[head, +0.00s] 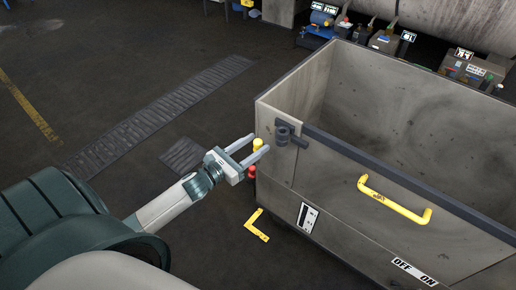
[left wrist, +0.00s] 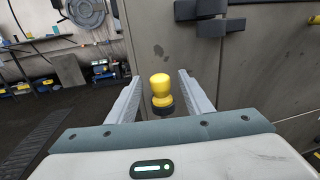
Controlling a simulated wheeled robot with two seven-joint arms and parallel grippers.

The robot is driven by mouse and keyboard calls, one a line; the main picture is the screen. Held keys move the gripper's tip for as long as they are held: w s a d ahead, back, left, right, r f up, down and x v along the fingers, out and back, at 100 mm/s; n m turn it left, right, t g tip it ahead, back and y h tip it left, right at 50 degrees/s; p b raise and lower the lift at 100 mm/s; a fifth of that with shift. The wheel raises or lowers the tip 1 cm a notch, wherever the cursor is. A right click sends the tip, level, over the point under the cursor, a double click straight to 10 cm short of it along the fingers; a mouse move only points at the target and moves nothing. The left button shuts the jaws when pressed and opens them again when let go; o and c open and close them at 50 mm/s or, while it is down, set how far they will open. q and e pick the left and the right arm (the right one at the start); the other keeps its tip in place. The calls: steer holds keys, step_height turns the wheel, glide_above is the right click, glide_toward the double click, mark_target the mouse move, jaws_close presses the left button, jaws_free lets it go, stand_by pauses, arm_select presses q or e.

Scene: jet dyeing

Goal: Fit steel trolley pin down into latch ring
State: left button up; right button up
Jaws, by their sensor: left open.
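The trolley pin (head: 257,144) shows a yellow rounded knob; in the left wrist view the pin (left wrist: 160,86) stands roughly upright with a dark collar below the knob. My left gripper (head: 260,143) is open, with one finger on each side of the knob; in the left wrist view gaps show between the knob and both fingers (left wrist: 158,80). The dark latch ring (head: 284,131) is fixed at the trolley's upper corner, just right of the fingertips; dark latch parts (left wrist: 205,8) show at the top of the left wrist view. The pin's lower end is hidden. My right gripper is out of view.
The grey trolley (head: 340,195) fills the right, with a dark rim and a yellow handle (head: 392,200). A small red thing (head: 251,172) shows below the gripper. A yellow corner mark (head: 256,226) lies on the floor. The floor at left is clear around grates (head: 160,112).

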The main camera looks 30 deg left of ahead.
arm_select(q)
steer(key=c, duration=1.2)
steer(key=shift+o, duration=0.2)
steer(key=shift+r, duration=0.1)
step_height(320, 180, up, 10)
